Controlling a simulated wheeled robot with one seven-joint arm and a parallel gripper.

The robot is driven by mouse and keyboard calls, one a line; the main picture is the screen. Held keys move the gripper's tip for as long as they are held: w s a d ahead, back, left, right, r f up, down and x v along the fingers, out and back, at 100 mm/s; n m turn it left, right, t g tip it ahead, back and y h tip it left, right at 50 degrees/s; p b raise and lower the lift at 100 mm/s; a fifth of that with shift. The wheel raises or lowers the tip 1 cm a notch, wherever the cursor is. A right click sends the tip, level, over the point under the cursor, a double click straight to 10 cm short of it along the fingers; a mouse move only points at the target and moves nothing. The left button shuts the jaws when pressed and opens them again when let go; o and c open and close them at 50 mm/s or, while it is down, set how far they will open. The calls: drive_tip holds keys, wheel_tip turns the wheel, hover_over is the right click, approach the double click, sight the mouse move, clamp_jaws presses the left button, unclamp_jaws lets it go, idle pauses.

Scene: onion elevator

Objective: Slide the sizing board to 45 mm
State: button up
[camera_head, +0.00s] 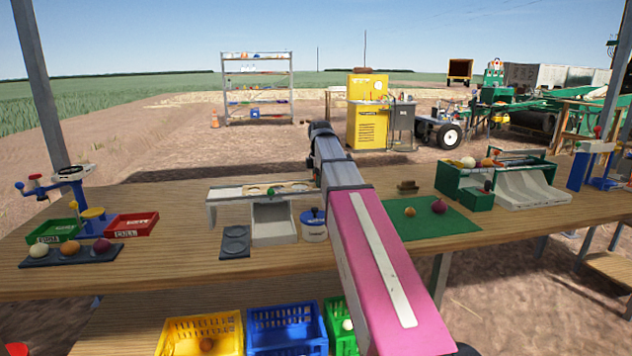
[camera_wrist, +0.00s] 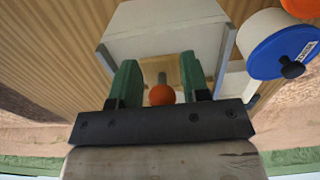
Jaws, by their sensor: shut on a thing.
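The pale grey sizing stand (camera_head: 272,222) is on the wooden bench left of centre, with a flat top and a sloping chute. Its grey body (camera_wrist: 165,40) also fills the upper middle of the wrist view. My gripper (camera_wrist: 160,68) has two green fingers, one on each side of a round orange knob (camera_wrist: 162,95) on a grey stem. It is shut on this knob. In the head view my arm hides the gripper and the right end of the stand. No millimetre marks are readable, so I cannot tell the board's setting.
A white pot with a blue lid (camera_head: 313,222) stands close right of the stand; its lid (camera_wrist: 283,47) shows near my gripper. A dark tray (camera_head: 235,241) lies to the left. A green mat (camera_head: 425,224) holds an onion (camera_head: 439,206). Crates (camera_head: 286,329) sit below.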

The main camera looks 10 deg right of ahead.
drive_tip(key=shift+d, duration=2.85)
drive_tip(key=o, duration=1.1)
drive_tip(key=shift+r, duration=0.15)
wheel_tip(320, 180, up, 6)
drive_tip(key=shift+f, duration=0.15)
